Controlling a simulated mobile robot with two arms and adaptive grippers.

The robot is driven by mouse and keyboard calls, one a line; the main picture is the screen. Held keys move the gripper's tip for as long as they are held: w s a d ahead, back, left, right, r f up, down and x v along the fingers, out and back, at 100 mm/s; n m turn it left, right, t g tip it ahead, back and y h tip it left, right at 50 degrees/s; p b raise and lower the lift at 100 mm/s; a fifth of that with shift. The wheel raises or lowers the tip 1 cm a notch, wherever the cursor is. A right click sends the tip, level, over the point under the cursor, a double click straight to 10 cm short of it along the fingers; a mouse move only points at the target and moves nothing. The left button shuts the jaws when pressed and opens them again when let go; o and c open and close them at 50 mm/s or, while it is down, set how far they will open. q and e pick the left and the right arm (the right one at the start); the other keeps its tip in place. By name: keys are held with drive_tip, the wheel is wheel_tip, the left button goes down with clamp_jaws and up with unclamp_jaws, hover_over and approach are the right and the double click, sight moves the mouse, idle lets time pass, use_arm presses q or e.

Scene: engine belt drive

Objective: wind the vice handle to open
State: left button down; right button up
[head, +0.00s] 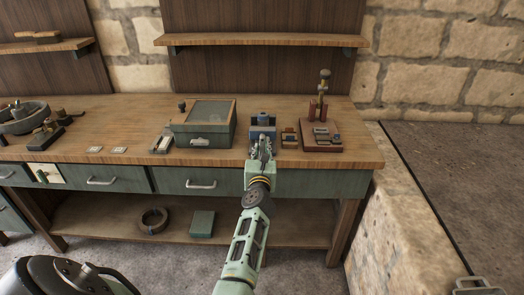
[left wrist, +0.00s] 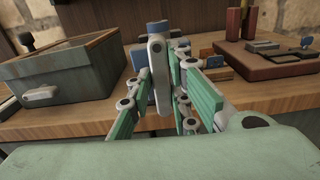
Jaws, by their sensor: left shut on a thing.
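The vice (head: 263,124), with a blue body, stands at the front edge of the wooden workbench in the head view. My left gripper (head: 262,150) reaches it from the front. In the left wrist view the handle (left wrist: 158,72) is a light grey upright bar with a blue end on top. My left gripper (left wrist: 163,75) is shut on the handle, with its green fingers at either side. The fingers and the handle hide most of the vice in the wrist view. My right gripper is not in view.
A green box (head: 207,140) with a glazed lid stands left of the vice. A reddish-brown board with upright posts (head: 322,148) stands to the right, with small blocks (head: 289,138) between. Green drawers (head: 200,181) lie below the bench (head: 140,130). A shelf (head: 262,40) hangs above.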

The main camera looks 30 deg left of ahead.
use_arm(q)
drive_tip(key=c, duration=2.5)
unclamp_jaws()
drive_tip(key=shift+w+a+r+n, duration=0.2)
drive_tip(key=shift+w+a, duration=0.1)
drive_tip(key=shift+w, duration=0.1)
drive_tip(key=shift+w+a+r+n, duration=0.15)
drive_tip(key=shift+w+a+n, duration=0.1)
drive_tip(key=shift+w, duration=0.15)
drive_tip(key=shift+c, duration=0.2)
clamp_jaws()
drive_tip(key=shift+d, duration=0.1)
drive_tip(key=o, duration=0.7)
unclamp_jaws()
drive_tip(key=shift+o, duration=0.8)
drive_tip(key=shift+d+f, duration=0.15)
drive_tip(key=shift+d, duration=0.05)
wheel_tip(320, 180, up, 10)
drive_tip(key=shift+f, duration=0.1)
